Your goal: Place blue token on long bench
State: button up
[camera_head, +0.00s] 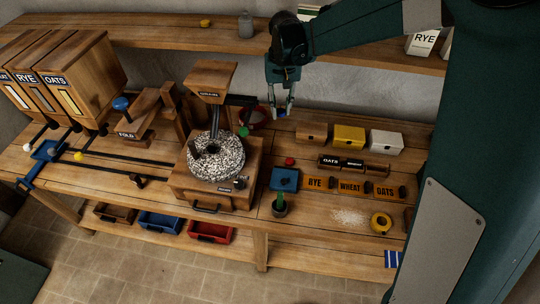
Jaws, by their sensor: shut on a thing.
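The long bench (312,222) is the wooden work surface crossing the view, with the mill standing on it. My gripper (282,113) points down above the rear part of the bench, right of the mill. It is shut on a small blue thing (281,115), which looks like the blue token, mostly hidden between the fingers. I cannot tell exactly how high it is above the wood.
The grain mill (214,160) stands left of my gripper, near a red ring (257,119). Brown, yellow and white boxes (349,138) stand to the right. A blue tray (285,179) and labelled RYE, WHEAT and OATS blocks (351,187) lie in front. Bare wood shows around the spilled grain.

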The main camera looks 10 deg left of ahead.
send_over(279, 156)
notch_tip(279, 156, down, 15)
jog(key=shift+f, duration=0.1)
dwell(0.4)
jog(key=shift+w+f, duration=0.1)
jog(key=shift+f, duration=2.7)
jog(key=shift+f, duration=2.1)
jog(key=shift+f, duration=0.1)
jog(key=shift+o, duration=1.2)
jog(key=o, duration=0.5)
jog(key=shift+c, duration=0.2)
